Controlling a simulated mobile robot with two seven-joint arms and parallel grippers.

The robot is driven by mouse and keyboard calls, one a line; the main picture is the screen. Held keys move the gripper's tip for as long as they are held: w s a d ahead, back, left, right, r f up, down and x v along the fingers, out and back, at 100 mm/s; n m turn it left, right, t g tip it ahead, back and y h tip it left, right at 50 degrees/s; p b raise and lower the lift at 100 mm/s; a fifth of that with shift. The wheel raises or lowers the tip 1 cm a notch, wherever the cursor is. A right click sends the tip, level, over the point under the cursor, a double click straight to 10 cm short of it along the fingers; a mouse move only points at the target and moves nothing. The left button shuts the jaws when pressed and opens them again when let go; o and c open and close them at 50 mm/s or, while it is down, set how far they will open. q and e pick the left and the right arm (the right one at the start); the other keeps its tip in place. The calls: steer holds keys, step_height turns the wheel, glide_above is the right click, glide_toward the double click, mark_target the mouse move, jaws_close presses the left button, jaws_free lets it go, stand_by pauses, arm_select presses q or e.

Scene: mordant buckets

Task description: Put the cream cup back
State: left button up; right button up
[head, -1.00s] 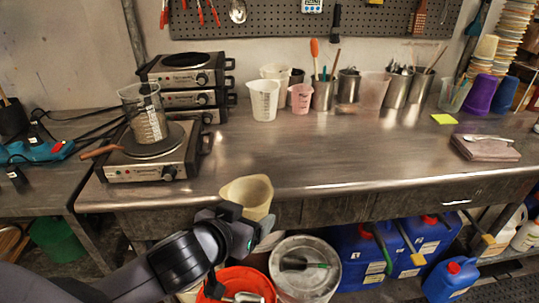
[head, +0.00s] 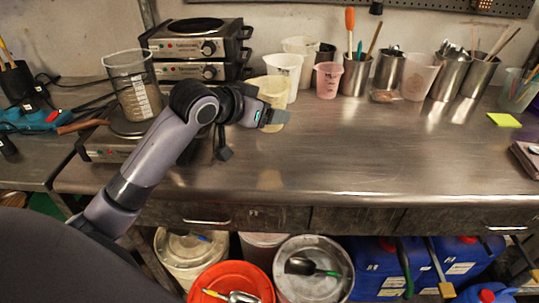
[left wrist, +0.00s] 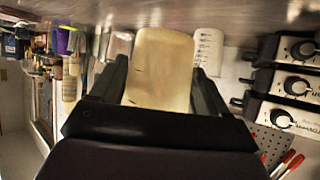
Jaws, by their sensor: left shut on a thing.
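The cream cup (head: 272,88) is upright in my left gripper (head: 264,116), over the steel bench (head: 330,165) in front of the white measuring cups. Its lower part is partly hidden by the gripper, and I cannot tell whether its base touches the bench. In the left wrist view, which is upside down, the cream cup (left wrist: 162,65) sits between the two dark fingers of my left gripper (left wrist: 160,88). My right gripper is not in view.
White measuring cups (head: 286,68), a pink cup (head: 327,80) and steel utensil pots (head: 355,74) line the back. Hot plates (head: 185,70) and a clear beaker (head: 130,80) stand left. The bench's middle and front are clear. Buckets stand below.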

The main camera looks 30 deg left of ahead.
arm_select(q)
steer(key=w+a+r+m+g+h+b, duration=0.1)
steer(key=w+r+m+h+b, duration=0.1)
steer(key=r, duration=0.3)
steer(key=w+a+r+m+h+b, duration=0.1)
steer(key=r+m+h, duration=0.1)
steer(key=r, duration=0.4)
step_height(320, 180, down, 20)
steer(key=shift+f+b, duration=0.1)
steer(key=shift+b, duration=0.75)
steer(key=shift+f, duration=0.1)
steer(key=o, duration=1.2)
steer(key=shift+g, duration=0.3)
steer(key=v, duration=1.2)
